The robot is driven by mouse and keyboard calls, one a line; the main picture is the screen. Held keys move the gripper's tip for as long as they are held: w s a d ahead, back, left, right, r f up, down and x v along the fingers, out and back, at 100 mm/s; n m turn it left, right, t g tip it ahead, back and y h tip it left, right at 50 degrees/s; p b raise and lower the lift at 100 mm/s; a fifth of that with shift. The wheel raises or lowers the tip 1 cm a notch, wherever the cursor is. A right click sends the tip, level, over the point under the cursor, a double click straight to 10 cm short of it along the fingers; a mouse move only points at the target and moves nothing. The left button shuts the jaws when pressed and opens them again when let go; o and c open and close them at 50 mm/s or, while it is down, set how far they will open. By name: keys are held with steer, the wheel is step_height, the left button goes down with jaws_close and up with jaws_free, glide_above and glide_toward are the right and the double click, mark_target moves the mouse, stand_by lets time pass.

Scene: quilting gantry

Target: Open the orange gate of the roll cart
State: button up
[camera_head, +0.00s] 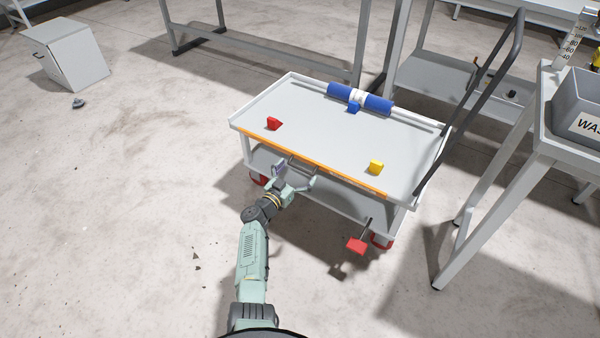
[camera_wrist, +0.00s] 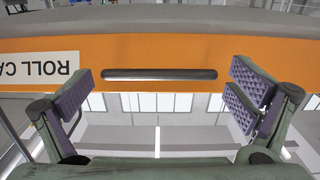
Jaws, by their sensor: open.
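The roll cart (camera_head: 330,137) stands ahead of me, a light grey cart with a flat top tray. Its orange gate (camera_head: 350,178) runs along the near long edge and looks upright and closed. In the wrist view the orange gate (camera_wrist: 200,52) spans the picture, with a dark bar handle (camera_wrist: 160,74) across its middle and a white label (camera_wrist: 40,70) at the left. My gripper (camera_head: 296,178) is in front of the gate's middle. In the wrist view its padded fingers (camera_wrist: 162,95) are wide apart, one on each side of the handle, with nothing between them.
A blue roll (camera_head: 375,104) with a white middle lies at the tray's far side. A red block (camera_head: 273,123), a blue block and a yellow block (camera_head: 376,167) sit on the tray. A red pedal (camera_head: 357,246) sticks out below. A table with a grey bin (camera_head: 566,105) stands right.

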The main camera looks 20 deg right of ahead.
steer(key=shift+x, duration=0.9)
steer(key=shift+c, duration=0.2)
